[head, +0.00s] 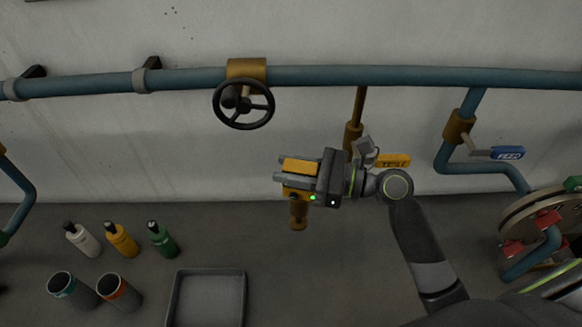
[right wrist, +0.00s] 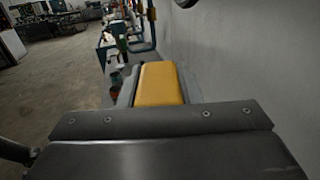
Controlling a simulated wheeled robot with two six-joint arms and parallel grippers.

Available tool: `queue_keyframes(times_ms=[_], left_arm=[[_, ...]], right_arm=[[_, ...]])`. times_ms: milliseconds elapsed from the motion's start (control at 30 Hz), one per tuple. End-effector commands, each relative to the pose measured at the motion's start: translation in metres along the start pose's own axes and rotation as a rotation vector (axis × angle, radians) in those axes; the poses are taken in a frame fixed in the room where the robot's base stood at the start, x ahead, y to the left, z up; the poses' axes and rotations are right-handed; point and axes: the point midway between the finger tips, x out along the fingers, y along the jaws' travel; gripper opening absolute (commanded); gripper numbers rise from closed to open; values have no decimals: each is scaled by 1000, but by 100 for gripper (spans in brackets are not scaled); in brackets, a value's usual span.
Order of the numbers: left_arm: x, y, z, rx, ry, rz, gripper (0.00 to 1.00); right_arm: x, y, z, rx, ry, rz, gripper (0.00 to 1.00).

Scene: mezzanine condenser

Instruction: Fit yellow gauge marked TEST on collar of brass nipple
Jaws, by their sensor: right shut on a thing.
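My right gripper (head: 284,179) is shut on the yellow gauge (head: 301,166), with one finger on each side of it. A brass stem (head: 298,213) hangs below the gauge. The gauge also shows as a yellow block in the right wrist view (right wrist: 160,84); I see no marking on it. A brass branch (head: 354,135) comes down from the blue pipe behind my wrist, right of the gauge. The branch's lower part, with any nipple collar, is hidden behind my gripper. My left gripper is not in view.
A blue pipe (head: 400,76) with a black handwheel (head: 243,104) runs along the wall. A blue-handled valve (head: 506,153) is at right. Bottles (head: 122,240), two cups (head: 118,292) and a grey tray (head: 207,299) are lower left. A hose reel (head: 535,215) is far right.

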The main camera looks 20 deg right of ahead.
Motion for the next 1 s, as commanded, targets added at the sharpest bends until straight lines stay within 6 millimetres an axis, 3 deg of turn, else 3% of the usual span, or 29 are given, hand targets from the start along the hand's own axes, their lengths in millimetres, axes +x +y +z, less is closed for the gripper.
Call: queue_keyframes(times_ms=[1000], left_arm=[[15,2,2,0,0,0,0]], right_arm=[[0,0,-26,1,-2,1,0]])
